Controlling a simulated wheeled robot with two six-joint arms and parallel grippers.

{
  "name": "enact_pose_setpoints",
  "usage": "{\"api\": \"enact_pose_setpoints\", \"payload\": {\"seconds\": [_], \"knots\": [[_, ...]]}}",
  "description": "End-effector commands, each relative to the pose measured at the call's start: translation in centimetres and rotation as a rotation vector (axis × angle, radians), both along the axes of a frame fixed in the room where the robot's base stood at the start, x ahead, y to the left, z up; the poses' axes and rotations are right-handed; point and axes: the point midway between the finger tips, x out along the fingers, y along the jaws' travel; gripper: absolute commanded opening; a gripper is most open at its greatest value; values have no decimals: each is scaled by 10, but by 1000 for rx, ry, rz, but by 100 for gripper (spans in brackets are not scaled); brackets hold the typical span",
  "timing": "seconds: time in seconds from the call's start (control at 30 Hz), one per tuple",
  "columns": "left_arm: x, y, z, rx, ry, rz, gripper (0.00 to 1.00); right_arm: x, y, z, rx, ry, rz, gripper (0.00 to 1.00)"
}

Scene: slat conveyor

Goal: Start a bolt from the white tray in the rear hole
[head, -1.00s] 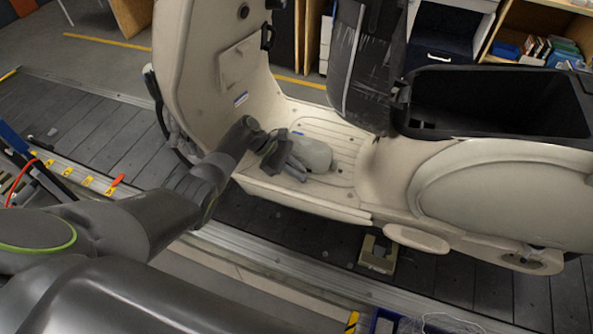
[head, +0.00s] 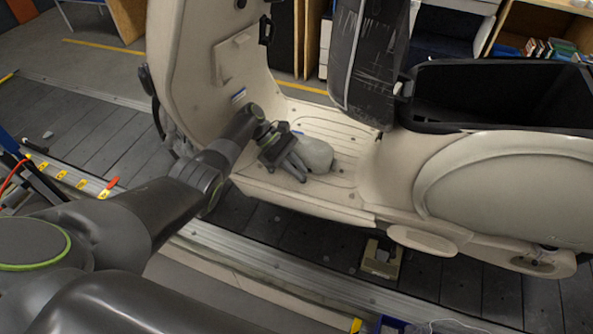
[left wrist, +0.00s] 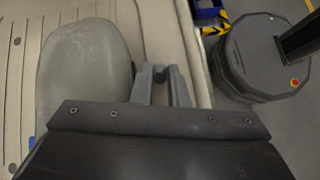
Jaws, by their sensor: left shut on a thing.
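My left gripper (head: 297,170) is over the cream floorboard (head: 345,132) of a scooter body, just left of a smooth, rounded pale grey thing (head: 317,153). In the left wrist view the fingers (left wrist: 164,80) are shut on a small dark round-headed piece (left wrist: 160,76), which looks like the bolt. The rounded thing (left wrist: 85,65) lies close to the left of the fingers there. I cannot tell whether it is the white tray; no loose bolts show on it. The rear hole cannot be made out. My right gripper does not show.
The scooter's leg shield (head: 200,55) rises left of the gripper. A black-wrapped part (head: 355,60) and an open dark seat compartment (head: 490,95) stand to the right. The dark slat conveyor (head: 90,125) runs beneath. A round dark base (left wrist: 265,60) shows in the wrist view.

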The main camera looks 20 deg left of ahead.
Motion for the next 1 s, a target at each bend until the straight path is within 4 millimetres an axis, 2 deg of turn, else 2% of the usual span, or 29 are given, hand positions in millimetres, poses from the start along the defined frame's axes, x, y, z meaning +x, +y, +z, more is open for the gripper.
{"api": "enact_pose_setpoints", "payload": {"seconds": [0.2,0.23,0.4,0.73,0.87,1.0], "knots": [[-1,0,-1,1,3,-1,0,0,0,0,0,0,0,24],[-1,0,-1,1,3,-1,17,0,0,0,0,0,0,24],[-1,0,-1,1,2,-1,39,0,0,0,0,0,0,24],[0,0,4,0,0,-1,39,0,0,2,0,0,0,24],[0,0,18,0,-1,-1,39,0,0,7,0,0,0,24],[0,0,40,-1,-4,-2,39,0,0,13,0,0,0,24]]}}
